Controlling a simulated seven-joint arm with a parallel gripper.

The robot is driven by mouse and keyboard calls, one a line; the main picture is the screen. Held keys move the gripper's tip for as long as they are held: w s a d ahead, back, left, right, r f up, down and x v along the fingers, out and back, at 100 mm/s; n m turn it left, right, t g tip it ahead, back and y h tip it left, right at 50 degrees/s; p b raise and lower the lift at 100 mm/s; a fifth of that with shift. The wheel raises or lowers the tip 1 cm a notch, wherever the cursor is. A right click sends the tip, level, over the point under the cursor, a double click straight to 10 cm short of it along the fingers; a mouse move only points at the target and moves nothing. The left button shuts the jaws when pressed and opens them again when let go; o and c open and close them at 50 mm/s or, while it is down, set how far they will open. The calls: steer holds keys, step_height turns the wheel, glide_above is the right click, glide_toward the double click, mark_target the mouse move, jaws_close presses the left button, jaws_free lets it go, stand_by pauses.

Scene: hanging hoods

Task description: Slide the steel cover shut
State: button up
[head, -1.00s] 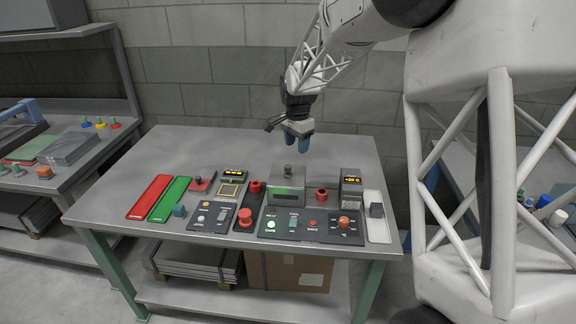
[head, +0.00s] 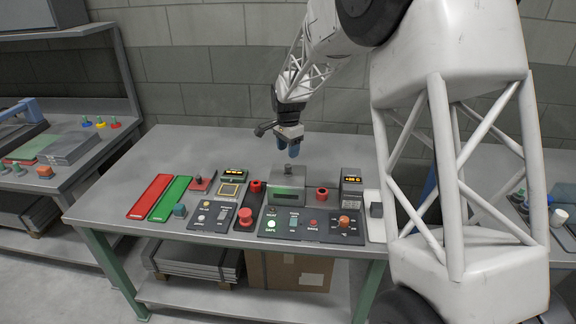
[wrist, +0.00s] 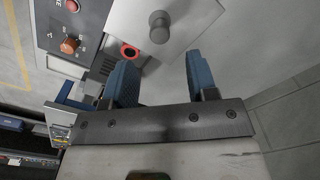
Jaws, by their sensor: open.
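The steel cover (head: 288,199) is a grey box-like hood with a round knob (head: 288,169) on top, standing at the back middle of the control panels. In the wrist view the cover (wrist: 190,22) and its knob (wrist: 159,27) show just beyond my fingertips. My gripper (head: 288,150) is above and slightly behind the cover, with its blue fingers pointing down. In the wrist view my gripper (wrist: 158,60) is open and empty, its two fingers apart on either side of the knob's line. The knob is clear of both fingers.
A meter box (head: 351,187) stands further right. Button panels (head: 283,224) lie in front, with a red mushroom button (head: 245,216). The table behind the cover is clear.

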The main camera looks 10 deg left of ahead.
mark_target(288, 165)
steer(key=shift+f, duration=3.45)
jaws_close()
